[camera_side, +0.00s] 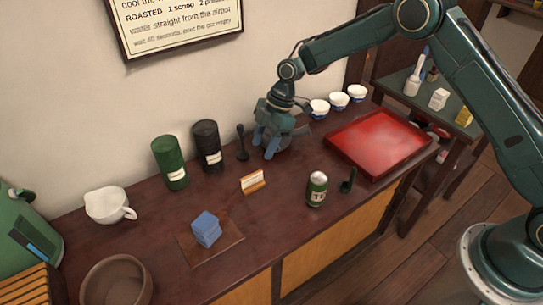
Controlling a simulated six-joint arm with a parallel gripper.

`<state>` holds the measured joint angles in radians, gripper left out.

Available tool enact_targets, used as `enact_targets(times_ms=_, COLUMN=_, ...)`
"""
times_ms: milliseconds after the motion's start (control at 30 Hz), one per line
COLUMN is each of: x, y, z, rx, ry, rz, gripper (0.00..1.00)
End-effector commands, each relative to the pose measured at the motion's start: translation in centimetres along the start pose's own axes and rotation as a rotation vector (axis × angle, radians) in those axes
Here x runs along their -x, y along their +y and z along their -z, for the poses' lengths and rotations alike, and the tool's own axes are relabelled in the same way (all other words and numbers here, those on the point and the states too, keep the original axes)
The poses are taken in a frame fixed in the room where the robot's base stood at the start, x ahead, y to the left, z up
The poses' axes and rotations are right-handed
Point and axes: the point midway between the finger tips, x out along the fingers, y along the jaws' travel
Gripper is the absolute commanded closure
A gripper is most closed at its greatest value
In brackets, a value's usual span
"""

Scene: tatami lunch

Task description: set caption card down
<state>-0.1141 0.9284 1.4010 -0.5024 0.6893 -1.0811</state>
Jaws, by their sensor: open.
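A small caption card (252,182), pale with an orange-brown lower part, stands on the dark red-brown counter (290,225) near its middle. It sits in front of and a little left of my gripper and looks apart from it. My gripper (264,147) points down with bluish fingers, low over the back of the counter beside a black scoop (241,143). It is open, and I see nothing held between the fingers. Whether the fingertips touch the counter is hard to tell.
Dark green (170,164) and black (207,147) canisters stand left of my gripper. A small green tin (316,189) stands front right, near a red tray (407,150). White bowls (339,101) line the back. A blue block (205,229) sits on a brown mat (190,255).

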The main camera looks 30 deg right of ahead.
Motion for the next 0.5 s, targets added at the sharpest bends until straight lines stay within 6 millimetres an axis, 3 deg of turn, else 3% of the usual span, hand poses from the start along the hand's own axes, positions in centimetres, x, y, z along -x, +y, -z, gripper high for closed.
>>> enact_targets(times_ms=267, x=6.6, y=-1.2, z=0.6, rx=-0.127, ry=-0.031, rz=-0.064, gripper=0.52)
enact_targets(times_ms=500, x=13.5, y=-3.9, z=0.8, rx=-0.286, ry=-0.058, rz=-0.138, gripper=0.52)
